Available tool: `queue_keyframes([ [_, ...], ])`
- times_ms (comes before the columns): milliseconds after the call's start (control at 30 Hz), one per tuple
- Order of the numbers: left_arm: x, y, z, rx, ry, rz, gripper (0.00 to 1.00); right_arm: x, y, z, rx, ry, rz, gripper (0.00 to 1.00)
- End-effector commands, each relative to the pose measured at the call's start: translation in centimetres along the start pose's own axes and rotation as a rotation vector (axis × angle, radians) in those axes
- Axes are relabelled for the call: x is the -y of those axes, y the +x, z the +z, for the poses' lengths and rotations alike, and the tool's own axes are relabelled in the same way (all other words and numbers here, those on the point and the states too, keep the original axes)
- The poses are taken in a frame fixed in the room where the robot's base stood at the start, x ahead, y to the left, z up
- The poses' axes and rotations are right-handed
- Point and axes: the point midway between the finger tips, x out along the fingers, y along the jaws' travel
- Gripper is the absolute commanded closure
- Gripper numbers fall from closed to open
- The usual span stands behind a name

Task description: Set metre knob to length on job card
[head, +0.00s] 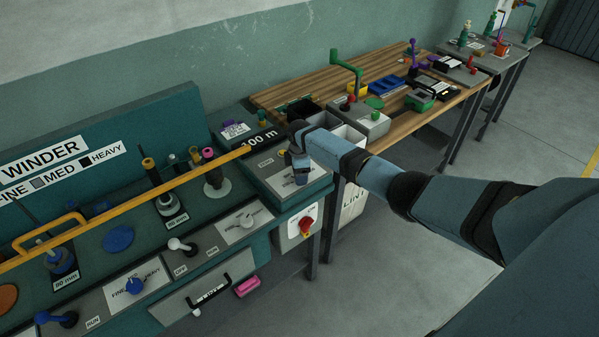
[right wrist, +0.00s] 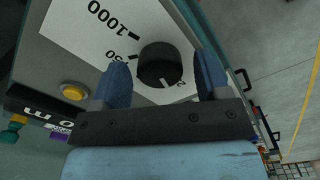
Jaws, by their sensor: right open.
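The metre knob (right wrist: 160,66) is a black round knob on a white dial plate (right wrist: 90,30) in the right wrist view. The plate shows 1000 and other, partly cut-off marks; the knob's white line points toward the mark near a 2. My right gripper (head: 300,178) is open over the dial at the right end of the winder. In the right wrist view its blue fingers (right wrist: 165,78) stand on either side of the knob; contact cannot be told. A black sign reading 100 m (head: 260,139) stands behind. A small white card (head: 235,129) beside it is unreadable. My left gripper is out of view.
A yellow button (right wrist: 73,91) sits beside the dial. A yellow bar (head: 130,204) crosses above the winder panel. A red switch (head: 306,226) is on the front face. A wooden bench (head: 300,86) with tools stands beyond, and open floor lies right.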

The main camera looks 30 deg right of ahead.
Motion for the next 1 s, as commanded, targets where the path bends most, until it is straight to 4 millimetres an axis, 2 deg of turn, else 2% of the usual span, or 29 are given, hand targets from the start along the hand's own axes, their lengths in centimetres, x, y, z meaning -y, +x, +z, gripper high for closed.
queue_keyframes([
  [133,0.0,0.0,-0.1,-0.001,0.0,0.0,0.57,0.0,-0.4,0.0,0.0,0.0,0.001,0.31],
  [267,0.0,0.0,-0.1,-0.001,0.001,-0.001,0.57,0.0,-2.2,0.0,-0.002,0.0,0.002,0.31],
  [700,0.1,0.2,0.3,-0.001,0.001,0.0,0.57,-0.1,-11.6,0.0,-0.001,0.0,0.003,0.31],
  [833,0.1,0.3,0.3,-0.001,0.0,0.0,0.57,0.0,-13.1,0.0,-0.001,0.0,0.002,0.31],
  [1000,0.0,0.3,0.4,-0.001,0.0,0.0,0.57,0.0,-13.8,0.0,0.0,0.0,0.0,0.31],
])
